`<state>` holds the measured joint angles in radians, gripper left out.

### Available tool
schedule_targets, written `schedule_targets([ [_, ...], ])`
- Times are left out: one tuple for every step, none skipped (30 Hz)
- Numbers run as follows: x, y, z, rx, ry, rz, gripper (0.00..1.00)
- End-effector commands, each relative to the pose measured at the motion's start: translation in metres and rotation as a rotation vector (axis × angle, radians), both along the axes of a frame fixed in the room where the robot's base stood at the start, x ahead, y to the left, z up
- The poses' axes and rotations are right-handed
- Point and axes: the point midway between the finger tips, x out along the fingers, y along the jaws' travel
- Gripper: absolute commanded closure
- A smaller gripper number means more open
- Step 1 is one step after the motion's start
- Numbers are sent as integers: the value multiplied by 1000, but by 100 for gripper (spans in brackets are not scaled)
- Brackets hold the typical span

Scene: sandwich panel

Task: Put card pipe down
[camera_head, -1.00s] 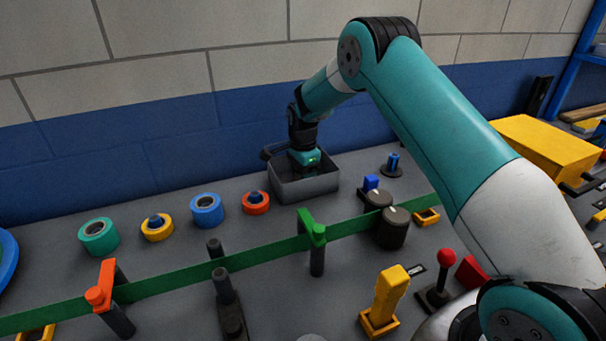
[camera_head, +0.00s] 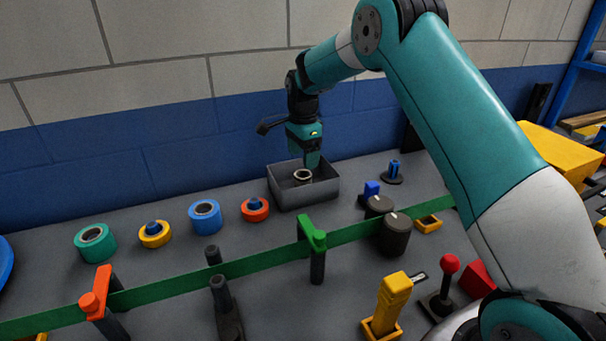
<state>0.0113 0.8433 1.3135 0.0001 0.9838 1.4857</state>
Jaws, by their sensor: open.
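The card pipe (camera_head: 303,175) shows as a short ring with a pale rim and dark hollow, inside the grey open-topped bin (camera_head: 308,194) by the back wall. Its lower part is hidden by the bin's front wall. My gripper (camera_head: 312,164) is open, just above the bin and close behind and to the right of the pipe's rim. From this view I cannot tell whether a finger still touches the pipe.
Teal (camera_head: 95,243), yellow (camera_head: 154,234), blue (camera_head: 205,216) and red (camera_head: 255,209) rings stand left of the bin. A green strip (camera_head: 260,262) crosses in front on posts. Dark knobs (camera_head: 396,234) and a red-topped lever (camera_head: 449,264) are at right.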

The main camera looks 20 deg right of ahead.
Motion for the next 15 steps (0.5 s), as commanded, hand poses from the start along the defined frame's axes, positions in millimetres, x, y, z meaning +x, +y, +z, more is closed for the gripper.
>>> schedule_targets([
  [0, 0, 9, 0, -3, 0, 24],
  [0, 0, 13, 0, -3, 0, 24],
  [0, 0, 19, 0, -2, 0, 24],
  [0, 0, 22, 0, -2, 0, 24],
  [0, 0, 25, 0, -2, 0, 24],
  [0, 0, 29, 0, -1, 2, 24],
  [-1, 1, 32, 1, -2, 8, 24],
  [-2, 3, 35, 2, -3, 21, 24],
  [-7, 6, 41, 5, -6, 54, 24],
  [-11, 11, 47, 10, -9, 93, 24],
  [-18, 17, 53, 15, -13, 144, 24],
  [-29, 27, 64, 23, -22, 231, 24],
  [-41, 35, 72, 33, -30, 312, 24],
  [-54, 44, 82, 42, -39, 402, 24],
  [-75, 58, 94, 57, -54, 535, 24],
])
